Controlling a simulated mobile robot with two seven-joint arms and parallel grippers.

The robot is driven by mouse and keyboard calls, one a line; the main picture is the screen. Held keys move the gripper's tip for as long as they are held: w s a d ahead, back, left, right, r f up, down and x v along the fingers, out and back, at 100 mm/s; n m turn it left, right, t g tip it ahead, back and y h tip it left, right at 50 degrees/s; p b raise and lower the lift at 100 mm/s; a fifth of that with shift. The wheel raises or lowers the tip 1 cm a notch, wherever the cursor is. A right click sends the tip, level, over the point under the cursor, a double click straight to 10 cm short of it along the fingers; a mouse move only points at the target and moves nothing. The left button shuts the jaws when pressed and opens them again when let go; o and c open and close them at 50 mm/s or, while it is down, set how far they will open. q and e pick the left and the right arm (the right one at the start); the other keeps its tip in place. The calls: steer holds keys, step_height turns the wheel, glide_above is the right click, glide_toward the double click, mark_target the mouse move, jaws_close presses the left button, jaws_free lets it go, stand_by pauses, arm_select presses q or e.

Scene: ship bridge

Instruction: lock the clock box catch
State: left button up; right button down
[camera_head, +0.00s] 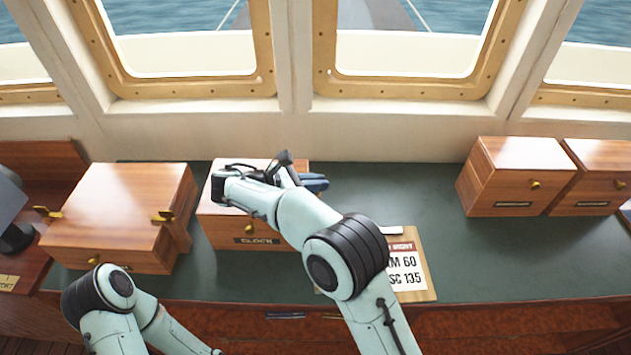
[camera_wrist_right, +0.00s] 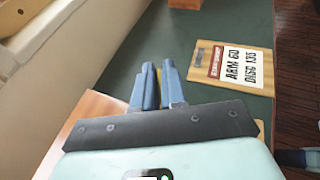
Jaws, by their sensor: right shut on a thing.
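The clock box (camera_head: 225,230) is a wooden box with a dark "CLOCK" label on its front, standing on the green counter. My right arm crosses over it and hides much of its lid and right side. My right gripper (camera_head: 316,183) is at the box's right side, its blue fingers pointing right. In the right wrist view the gripper (camera_wrist_right: 152,88) is shut on a small yellow brass piece (camera_wrist_right: 158,74), which looks like the catch. Most of the catch is hidden between the fingers, so its position cannot be told.
A larger wooden box (camera_head: 115,215) with brass catches stands left of the clock box. Two wooden boxes (camera_head: 510,180) stand at the right. A board with a printed card (camera_head: 408,270) lies right of my right forearm. The counter (camera_head: 400,190) between is clear.

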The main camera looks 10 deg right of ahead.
steer(key=shift+m+g+h, duration=0.3)
steer(key=shift+m+g, duration=1.4)
steer(key=shift+g, duration=0.2)
steer(key=shift+m+g, duration=0.3)
steer(key=shift+g, duration=0.1)
steer(key=c, duration=1.3)
jaws_free()
steer(key=shift+r, duration=0.1)
